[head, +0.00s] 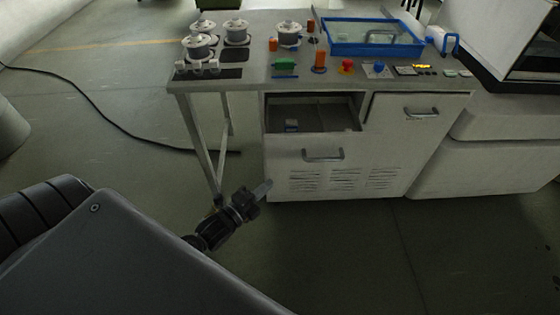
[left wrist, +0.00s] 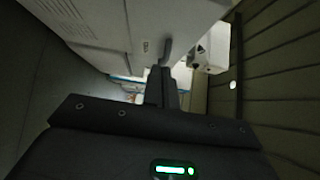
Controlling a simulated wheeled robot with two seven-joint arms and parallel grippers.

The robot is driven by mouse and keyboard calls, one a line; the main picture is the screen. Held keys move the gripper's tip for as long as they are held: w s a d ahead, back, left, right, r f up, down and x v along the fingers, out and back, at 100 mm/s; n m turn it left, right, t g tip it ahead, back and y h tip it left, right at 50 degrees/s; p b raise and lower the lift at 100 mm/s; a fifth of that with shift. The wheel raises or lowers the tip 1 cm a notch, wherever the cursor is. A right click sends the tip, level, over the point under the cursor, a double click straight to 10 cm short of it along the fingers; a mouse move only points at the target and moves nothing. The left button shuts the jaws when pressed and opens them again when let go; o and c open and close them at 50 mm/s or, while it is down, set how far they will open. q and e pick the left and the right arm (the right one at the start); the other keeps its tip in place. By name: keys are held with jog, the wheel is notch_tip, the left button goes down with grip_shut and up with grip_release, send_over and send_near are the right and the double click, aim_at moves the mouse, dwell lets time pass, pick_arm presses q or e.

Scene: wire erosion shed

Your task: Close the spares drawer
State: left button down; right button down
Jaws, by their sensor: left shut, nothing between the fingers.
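An open drawer (head: 323,176), which I take to be the spares drawer, stands out from the left of the cabinet under the bench. Its pale front has a grey bar handle (head: 323,155) and vent slots. A small grey item (head: 291,125) lies inside. My left gripper (head: 264,189) is shut and empty, low by the left edge of the drawer front; I cannot tell whether it touches. In the left wrist view its closed fingers (left wrist: 161,88) point toward a pale panel, with a dark bar beyond them that may be a handle. My right gripper is not in view.
A shut drawer or door with a handle (head: 422,112) is to the right. The bench top holds several wire spools (head: 199,46), a blue-rimmed tray (head: 374,49) and small coloured parts. A bench leg (head: 195,140) stands behind my gripper. The floor in front is clear.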

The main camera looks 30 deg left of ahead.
pick_arm(q)
jog(key=x, duration=0.3)
jog(key=a+p+x, duration=0.1)
jog(key=x, duration=0.2)
jog(key=a+x, duration=0.1)
jog(key=x, duration=0.2)
jog(key=shift+w+p, duration=0.4)
jog(key=shift+w, duration=0.25)
jog(key=shift+w+a, duration=0.2)
jog(key=shift+w, duration=0.15)
